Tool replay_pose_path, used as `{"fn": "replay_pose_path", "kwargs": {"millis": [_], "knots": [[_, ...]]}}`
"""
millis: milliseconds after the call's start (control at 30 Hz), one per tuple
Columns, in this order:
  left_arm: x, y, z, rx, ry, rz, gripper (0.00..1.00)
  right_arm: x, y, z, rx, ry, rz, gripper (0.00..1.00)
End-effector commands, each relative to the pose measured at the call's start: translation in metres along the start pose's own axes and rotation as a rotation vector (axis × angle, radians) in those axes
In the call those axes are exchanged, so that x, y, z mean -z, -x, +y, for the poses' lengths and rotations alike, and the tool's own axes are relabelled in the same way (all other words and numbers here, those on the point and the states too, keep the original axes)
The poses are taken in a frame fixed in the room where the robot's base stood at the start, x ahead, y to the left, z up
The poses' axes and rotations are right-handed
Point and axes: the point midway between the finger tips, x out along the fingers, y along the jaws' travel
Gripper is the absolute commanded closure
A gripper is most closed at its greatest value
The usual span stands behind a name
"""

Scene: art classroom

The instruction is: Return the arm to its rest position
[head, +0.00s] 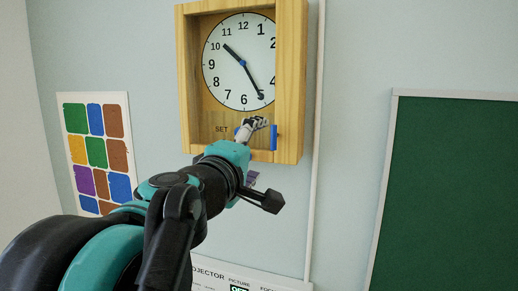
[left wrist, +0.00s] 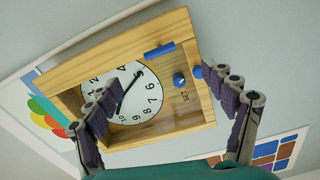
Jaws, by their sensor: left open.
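My left gripper (head: 254,127) is in front of the lower part of a wooden wall clock (head: 291,80). In the left wrist view my left gripper (left wrist: 158,85) has its two dark padded fingers spread wide, with nothing between the pads. The clock face (head: 228,84) has one hand toward 10 and a longer one toward 5. A round blue knob (left wrist: 180,79) beside the SET label shows clear of the fingers in the wrist view; my gripper mostly hides it in the head view. A blue handle (head: 273,137) is on the case's right edge. My right gripper is out of view.
A colour chart (head: 97,150) hangs on the wall to the left. A green chalkboard (head: 450,190) is at the right. A white panel with PROJECTOR lettering (head: 228,275) is below the clock. The wall between clock and chalkboard is bare except for a thin vertical white strip (head: 316,130).

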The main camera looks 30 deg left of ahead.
Motion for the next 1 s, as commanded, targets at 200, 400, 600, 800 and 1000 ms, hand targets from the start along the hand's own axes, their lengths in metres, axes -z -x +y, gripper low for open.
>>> {"fn": "replay_pose_path", "kwargs": {"millis": [200,400,600,800,1000], "knots": [[0.000,0.000,0.000,0.000,0.000,0.000,0.17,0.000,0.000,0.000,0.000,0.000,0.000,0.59],[0.000,0.000,0.000,0.000,0.000,-0.001,0.17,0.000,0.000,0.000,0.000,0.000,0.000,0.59],[-0.029,-0.008,-0.050,0.002,-0.079,-0.072,0.17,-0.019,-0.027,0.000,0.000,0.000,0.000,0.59],[-0.107,-0.018,-0.186,0.027,-0.310,-0.275,0.17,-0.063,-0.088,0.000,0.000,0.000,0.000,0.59],[-0.176,-0.012,-0.332,0.079,-0.546,-0.472,0.17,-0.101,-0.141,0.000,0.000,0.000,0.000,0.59]]}}
